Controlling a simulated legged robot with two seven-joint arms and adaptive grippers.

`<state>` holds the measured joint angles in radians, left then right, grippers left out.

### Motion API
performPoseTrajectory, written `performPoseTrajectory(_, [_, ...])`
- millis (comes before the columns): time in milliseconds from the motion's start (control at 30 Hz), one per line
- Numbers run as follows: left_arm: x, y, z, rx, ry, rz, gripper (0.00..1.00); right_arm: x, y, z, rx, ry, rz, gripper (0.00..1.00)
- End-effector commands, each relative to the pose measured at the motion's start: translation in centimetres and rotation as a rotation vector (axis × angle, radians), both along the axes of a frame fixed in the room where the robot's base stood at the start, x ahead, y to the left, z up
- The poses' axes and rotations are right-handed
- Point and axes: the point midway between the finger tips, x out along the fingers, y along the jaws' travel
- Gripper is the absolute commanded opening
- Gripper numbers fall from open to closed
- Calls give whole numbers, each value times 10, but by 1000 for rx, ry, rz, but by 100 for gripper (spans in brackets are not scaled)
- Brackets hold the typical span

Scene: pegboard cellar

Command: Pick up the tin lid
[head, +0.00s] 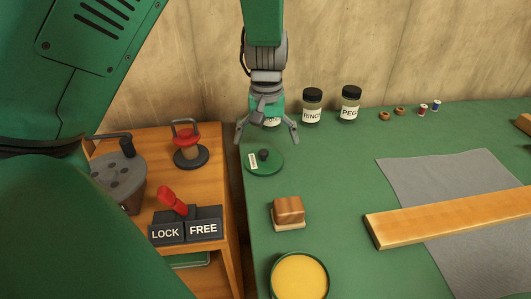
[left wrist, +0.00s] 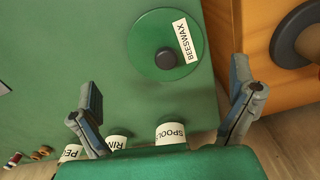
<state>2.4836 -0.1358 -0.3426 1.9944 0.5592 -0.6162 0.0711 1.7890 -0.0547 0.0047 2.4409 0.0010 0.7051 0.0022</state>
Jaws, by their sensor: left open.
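The tin lid (head: 265,162) is a round green disc with a dark knob and a white label, lying flat on the green bench top near its left edge. In the left wrist view the lid (left wrist: 150,52) shows its knob and the label "BEESWAX". My left gripper (head: 267,138) is open and empty, above the bench and just behind the lid in the head view. In the left wrist view its fingers (left wrist: 165,120) are spread apart, with the lid beyond their tips. My right gripper is not in view.
An open tin of yellow wax (head: 299,278) and a brown block (head: 288,211) stand in front of the lid. Labelled jars (head: 312,107) stand at the back, one partly behind my gripper. A wooden stand with a LOCK/FREE lever (head: 174,200) is left. A plank (head: 450,217) lies right.

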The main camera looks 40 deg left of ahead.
Motion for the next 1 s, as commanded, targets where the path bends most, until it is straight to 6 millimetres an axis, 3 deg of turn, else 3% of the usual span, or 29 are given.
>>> performPoseTrajectory(167, [-2,1,-11,-1,2,-1,100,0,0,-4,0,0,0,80])
performPoseTrajectory(467, [-5,3,-53,-1,2,1,100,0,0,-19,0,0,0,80])
performPoseTrajectory(700, [-5,3,-54,-1,-1,1,100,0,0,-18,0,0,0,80])
performPoseTrajectory(733, [-5,3,-54,-1,-1,1,93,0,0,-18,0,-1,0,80])
performPoseTrajectory(833, [-5,3,-54,0,0,1,58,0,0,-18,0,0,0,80])
performPoseTrajectory(867, [-5,3,-54,0,0,1,54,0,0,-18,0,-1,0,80])
performPoseTrajectory(1000, [-5,3,-54,0,0,1,54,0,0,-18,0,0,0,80])
